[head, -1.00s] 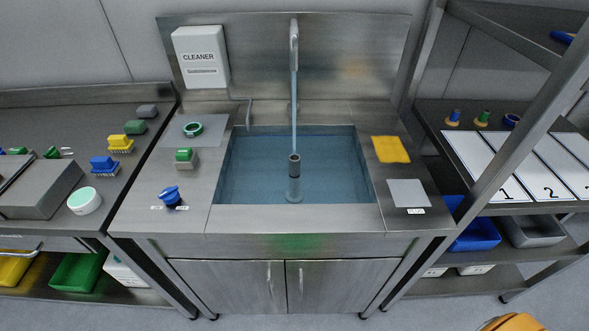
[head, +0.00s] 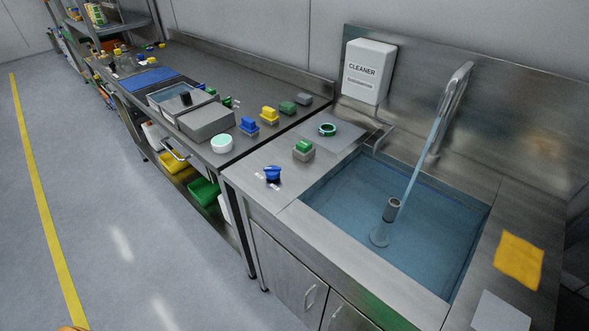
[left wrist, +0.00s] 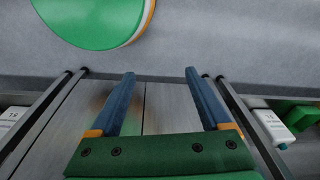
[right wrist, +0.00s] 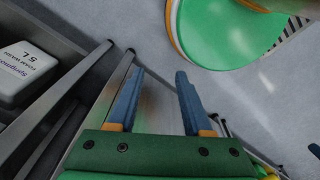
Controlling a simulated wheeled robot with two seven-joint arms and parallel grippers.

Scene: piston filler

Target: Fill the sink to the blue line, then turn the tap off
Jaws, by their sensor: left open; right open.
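The sink (head: 330,257) holds blue-tinted water (head: 345,203). A stream runs from the steel spout (head: 452,108) into it. A standpipe with a dark grey top (head: 391,210) stands in the water, its top above the surface. I cannot make out a blue line in the sink. A blue tap knob (head: 272,173) sits on the counter left of the sink, between small white labels too small to read. My left gripper (left wrist: 160,73) and right gripper (right wrist: 160,73) are open and empty, in front of grey cabinet doors. Neither shows in the head view.
A green-and-grey block (head: 303,149) and a green ring (head: 327,129) lie left of the sink. A yellow cloth (head: 519,260) lies on its right. A cleaner dispenser (head: 369,71) hangs behind. The left bench (head: 262,84) carries brushes and a white tub (head: 222,143). The floor (head: 110,190) in front is clear.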

